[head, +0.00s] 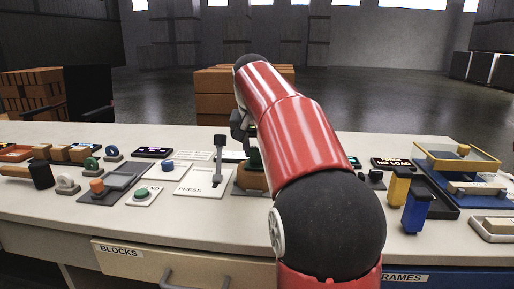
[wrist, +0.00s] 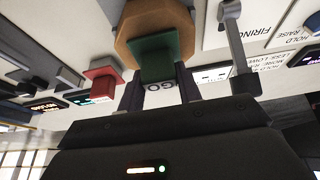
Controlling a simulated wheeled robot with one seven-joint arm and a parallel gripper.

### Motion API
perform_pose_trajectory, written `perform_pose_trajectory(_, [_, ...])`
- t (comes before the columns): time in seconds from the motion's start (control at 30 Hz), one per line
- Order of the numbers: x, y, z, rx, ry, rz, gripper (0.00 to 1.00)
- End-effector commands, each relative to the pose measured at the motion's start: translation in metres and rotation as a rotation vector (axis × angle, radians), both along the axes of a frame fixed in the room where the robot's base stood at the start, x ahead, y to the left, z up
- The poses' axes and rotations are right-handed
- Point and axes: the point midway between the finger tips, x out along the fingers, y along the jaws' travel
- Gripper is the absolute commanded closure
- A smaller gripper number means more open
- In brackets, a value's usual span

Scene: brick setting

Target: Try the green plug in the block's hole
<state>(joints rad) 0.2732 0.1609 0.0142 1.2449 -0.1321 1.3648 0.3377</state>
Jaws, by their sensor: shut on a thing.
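My gripper (wrist: 158,88) is shut on the green plug (wrist: 155,56), with one finger on each side of it. The plug overlaps the octagonal wooden block (wrist: 150,18) in the wrist view, close against it. The block's hole is hidden behind the plug, and I cannot tell whether the plug is in it or only over it. In the head view the block (head: 246,183) stands mid-table, with the dark green plug (head: 254,158) above it, partly covered by my red arm.
A grey lever (head: 219,165) on a plate marked PRESS stands close left of the block; it also shows in the wrist view (wrist: 232,45). A red piece (wrist: 103,82) lies nearby. Blue and yellow uprights (head: 415,210) and a yellow-rimmed tray (head: 487,164) are at right. The front table strip is clear.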

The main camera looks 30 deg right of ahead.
Motion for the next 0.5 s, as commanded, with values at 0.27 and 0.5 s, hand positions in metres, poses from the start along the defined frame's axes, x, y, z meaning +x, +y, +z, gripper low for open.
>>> perform_pose_trajectory(0.27, [-0.0001, 0.0000, -0.0040, -0.001, -0.001, 0.000, 0.88])
perform_pose_trajectory(0.5, [0.0001, 0.0001, -0.0051, 0.000, 0.000, 0.000, 0.88])
